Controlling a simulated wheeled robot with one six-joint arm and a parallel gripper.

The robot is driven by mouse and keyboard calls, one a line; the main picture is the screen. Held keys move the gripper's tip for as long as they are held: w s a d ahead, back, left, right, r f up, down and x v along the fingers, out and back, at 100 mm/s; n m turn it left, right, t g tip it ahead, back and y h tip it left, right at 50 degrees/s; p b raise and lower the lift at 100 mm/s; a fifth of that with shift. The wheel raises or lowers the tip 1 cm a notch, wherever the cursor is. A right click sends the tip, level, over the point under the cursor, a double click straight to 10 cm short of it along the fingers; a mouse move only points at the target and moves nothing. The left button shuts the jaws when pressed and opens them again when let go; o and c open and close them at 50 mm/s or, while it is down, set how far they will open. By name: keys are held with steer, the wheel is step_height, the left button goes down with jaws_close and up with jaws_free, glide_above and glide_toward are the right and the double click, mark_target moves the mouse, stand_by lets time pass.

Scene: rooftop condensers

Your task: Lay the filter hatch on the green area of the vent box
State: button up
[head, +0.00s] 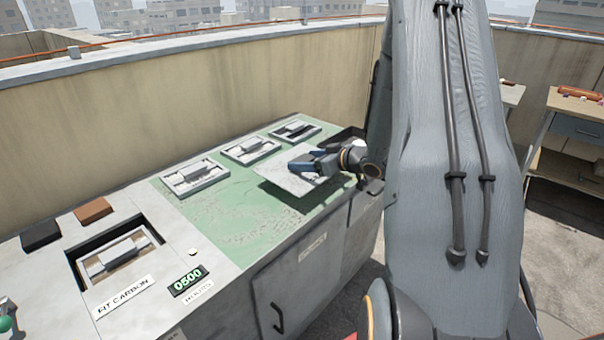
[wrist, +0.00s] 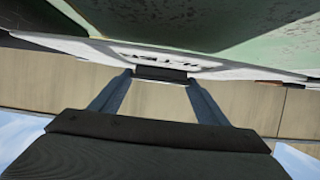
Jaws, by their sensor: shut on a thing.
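The filter hatch, a pale flat plate (head: 284,181), is at the far right part of the green area (head: 225,213) on top of the vent box (head: 345,215). My gripper (head: 301,163) is at the plate's upper side and shut on its dark handle bar. In the wrist view the jaws (wrist: 160,76) close on that bar, with the white plate (wrist: 85,48) behind it and green surface beyond. A dark shadow lies under the plate's near edge; I cannot tell whether plate and green surface touch. My gripper hides part of the plate.
Several grey framed units with handles (head: 195,176) line the green area's back edge. A recess with a filter (head: 117,252), a brown block (head: 94,209), a black block (head: 41,235) and a green display (head: 188,280) are at left. A tan parapet wall (head: 200,90) stands behind.

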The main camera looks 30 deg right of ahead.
mark_target(307, 174)
steer(key=shift+f, duration=2.55)
steer(key=shift+f, duration=0.1)
steer(key=o, duration=1.3)
